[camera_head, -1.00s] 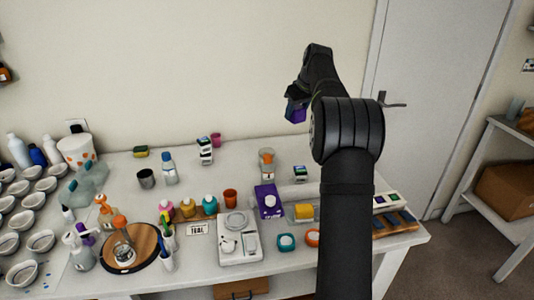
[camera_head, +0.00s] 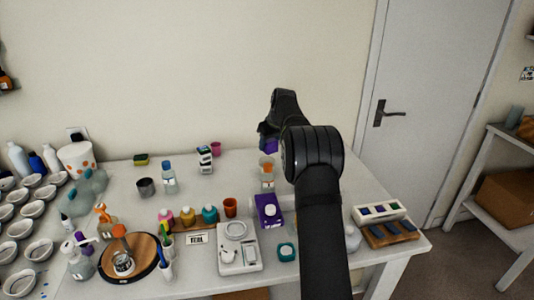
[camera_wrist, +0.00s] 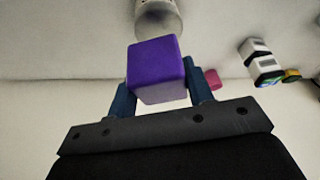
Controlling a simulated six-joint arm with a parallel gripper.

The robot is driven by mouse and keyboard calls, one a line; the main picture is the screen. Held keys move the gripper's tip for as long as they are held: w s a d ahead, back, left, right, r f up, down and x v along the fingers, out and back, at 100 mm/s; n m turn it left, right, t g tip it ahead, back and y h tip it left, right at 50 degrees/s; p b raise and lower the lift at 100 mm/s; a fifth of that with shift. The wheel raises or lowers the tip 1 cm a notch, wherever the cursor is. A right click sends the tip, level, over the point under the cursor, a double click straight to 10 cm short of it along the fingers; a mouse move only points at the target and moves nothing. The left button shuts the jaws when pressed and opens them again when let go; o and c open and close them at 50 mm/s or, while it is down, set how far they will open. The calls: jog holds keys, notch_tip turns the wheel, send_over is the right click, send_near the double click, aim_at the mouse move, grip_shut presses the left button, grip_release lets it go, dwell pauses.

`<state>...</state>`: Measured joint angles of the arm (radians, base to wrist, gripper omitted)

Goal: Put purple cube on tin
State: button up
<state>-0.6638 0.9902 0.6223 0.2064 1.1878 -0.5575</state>
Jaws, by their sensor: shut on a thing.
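The purple cube (camera_head: 270,146) is in my gripper (camera_head: 266,138), in the air at the back of the table. In the wrist view the cube (camera_wrist: 155,68) sits between two blue fingers, which are shut on it. A grey, open-topped metal tin (camera_head: 146,187) stands at the back left of the table, well to the left of my gripper; I cannot be sure it is the task's tin. A clear jar with an orange part (camera_head: 267,172) stands just below the cube in the head view. A pale round container (camera_wrist: 158,18) shows beyond the cube in the wrist view.
A purple box (camera_head: 268,211), a white scale (camera_head: 238,262) and an orange cup (camera_head: 230,207) stand nearer the front. Small bowls crowd the left.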

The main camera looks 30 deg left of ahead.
aim_at(267, 152)
jog(key=shift+s+a+f, duration=0.1)
jog(key=shift+a+f, duration=0.25)
jog(key=shift+a, duration=0.15)
jog(key=shift+f, duration=1.85)
jog(key=shift+f, duration=0.2)
jog(key=o, duration=1.1)
jog(key=shift+c, duration=0.2)
jog(key=shift+r, duration=0.1)
jog(key=v, duration=1.2)
